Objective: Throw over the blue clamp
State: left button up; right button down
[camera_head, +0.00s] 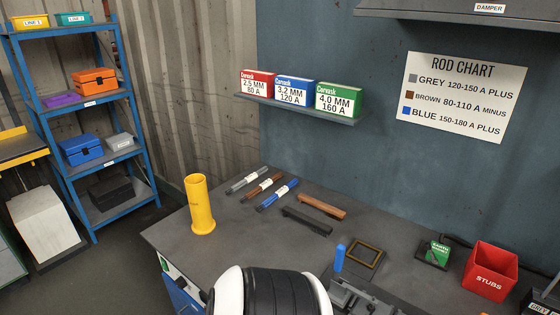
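A small blue upright piece (340,257), which looks like the clamp's lever, stands near the front of the workbench (240,245). Beside and below it is a dark grey metal fixture (362,298), cut off by the bottom edge of the picture. I cannot tell how the blue piece joins the fixture. Neither of my grippers shows in the head view.
A yellow cylinder (200,208) stands at the bench's left. Behind lie grey, brown and blue rod bundles (277,195) and two bars (322,207). Right of the blue piece are a brass-coloured frame (379,247), a green box (434,253) and a red STUBS bin (490,283).

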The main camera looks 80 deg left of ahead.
aim_at(341, 250)
jog(key=k+j+u, duration=0.15)
jog(key=j+u, duration=0.2)
jog(key=k+j+u, duration=0.1)
jog(key=j+u, duration=0.2)
jog(key=j, duration=0.25)
jog(key=j+u, duration=0.35)
jog(key=j, duration=0.15)
jog(key=k+j, duration=0.15)
jog(key=k, duration=0.3)
jog(key=k+l, duration=0.1)
jog(key=l, duration=0.25)
jog(key=k+l+z, duration=0.1)
jog(key=l, duration=0.25)
jog(key=i+j, duration=0.1)
jog(key=j, duration=0.25)
jog(key=i+j, duration=0.1)
jog(key=j, duration=0.2)
